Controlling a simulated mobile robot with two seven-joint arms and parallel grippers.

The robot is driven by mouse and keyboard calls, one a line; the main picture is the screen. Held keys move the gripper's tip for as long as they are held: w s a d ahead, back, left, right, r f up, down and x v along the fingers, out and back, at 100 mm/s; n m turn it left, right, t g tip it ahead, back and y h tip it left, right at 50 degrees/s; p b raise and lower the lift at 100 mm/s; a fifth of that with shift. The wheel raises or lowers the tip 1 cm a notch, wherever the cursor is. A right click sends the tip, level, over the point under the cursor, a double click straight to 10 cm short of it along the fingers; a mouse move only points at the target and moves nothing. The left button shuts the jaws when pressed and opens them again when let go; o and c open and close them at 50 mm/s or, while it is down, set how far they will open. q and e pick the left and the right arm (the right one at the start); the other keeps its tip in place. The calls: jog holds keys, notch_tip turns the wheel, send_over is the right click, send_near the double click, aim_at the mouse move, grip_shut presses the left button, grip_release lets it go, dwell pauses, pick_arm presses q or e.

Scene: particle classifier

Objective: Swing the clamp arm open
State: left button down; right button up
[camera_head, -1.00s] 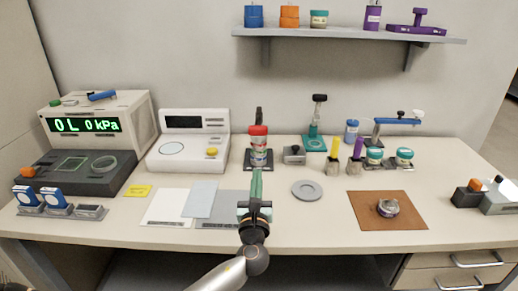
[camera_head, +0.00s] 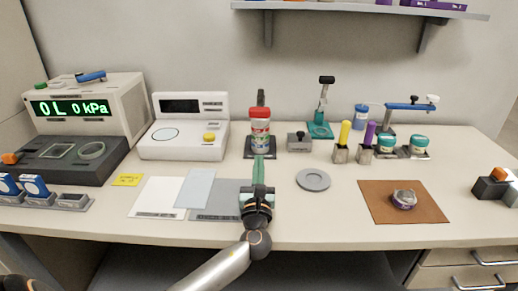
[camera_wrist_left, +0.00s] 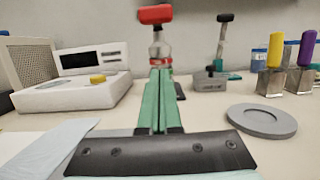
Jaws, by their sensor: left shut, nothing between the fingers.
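A dark stand (camera_head: 248,153) at the middle back of the bench holds a clear, banded container (camera_head: 260,138) under a red top piece (camera_head: 260,113). A black upright part (camera_head: 260,97) shows behind it. In the left wrist view the red piece (camera_wrist_left: 156,14) is a crosswise block on a short shaft above the container. I cannot tell clearly which part is the clamp arm. My left gripper (camera_head: 258,158), with green fingers, is shut and empty in front of the stand, pointing at it. In the left wrist view its fingers (camera_wrist_left: 158,73) hide the container's lower part.
A white instrument (camera_head: 183,128) stands left of the stand, and a small grey block (camera_head: 299,142) stands right of it. A grey round dish (camera_head: 313,179) lies nearer. A teal stand (camera_head: 321,128) and a blue-armed fixture (camera_head: 405,106) stand farther right. A shelf (camera_head: 360,12) hangs above.

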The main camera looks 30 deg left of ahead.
pick_arm(q)
jog(key=w+a+r, duration=0.4)
jog(key=w+r, duration=0.2)
jog(key=w, duration=0.1)
jog(key=shift+w+a, duration=0.2)
jog(key=shift+a, duration=0.1)
jog(key=r+p, duration=0.1)
jog(key=p, duration=0.2)
jog(key=shift+s+r, duration=0.1)
jog(key=shift+r, duration=0.1)
